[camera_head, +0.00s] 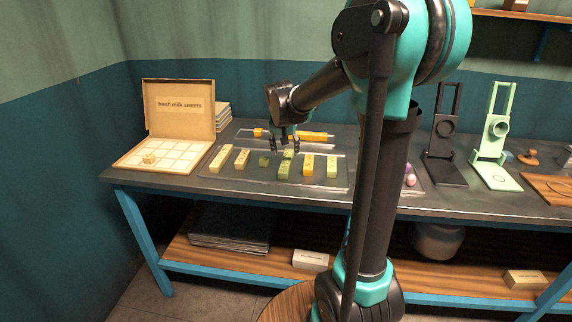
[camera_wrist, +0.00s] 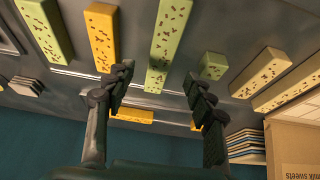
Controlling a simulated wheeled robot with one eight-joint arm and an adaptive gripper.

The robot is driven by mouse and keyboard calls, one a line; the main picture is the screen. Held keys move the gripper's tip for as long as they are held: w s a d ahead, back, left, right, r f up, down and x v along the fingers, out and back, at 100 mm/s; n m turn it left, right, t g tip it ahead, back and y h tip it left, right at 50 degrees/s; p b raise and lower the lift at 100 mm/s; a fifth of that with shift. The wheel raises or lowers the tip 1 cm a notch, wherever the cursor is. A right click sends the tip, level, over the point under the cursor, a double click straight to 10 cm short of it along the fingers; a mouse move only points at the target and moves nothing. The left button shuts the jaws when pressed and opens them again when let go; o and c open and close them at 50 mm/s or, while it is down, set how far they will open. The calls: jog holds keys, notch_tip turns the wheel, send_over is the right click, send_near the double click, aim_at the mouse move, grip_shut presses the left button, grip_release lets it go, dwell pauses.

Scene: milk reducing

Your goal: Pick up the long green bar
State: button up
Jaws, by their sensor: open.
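A long green bar (camera_head: 284,168) with dark flecks lies on a tray on the table, below my gripper (camera_head: 284,149). In the wrist view the long green bar (camera_wrist: 166,42) extends between the two fingers of my gripper (camera_wrist: 159,75), which are open and apart from it on both sides. My gripper is empty. A short green piece (camera_wrist: 213,66) lies to the right of the bar in the wrist view. Another greenish bar (camera_wrist: 43,28) lies at the far left there. My fingers hide part of the far end of the bar in the head view.
More yellow pieces (camera_head: 307,136) lie on a tray behind. An open sweets box (camera_head: 127,164) stands at the left; phone-stand-like frames (camera_head: 446,150) stand at the right.

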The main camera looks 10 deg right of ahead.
aim_at(286, 160)
jog(key=shift+x, duration=2.9)
jog(key=shift+s+a, duration=0.1)
jog(key=shift+s, duration=0.1)
grip_shut()
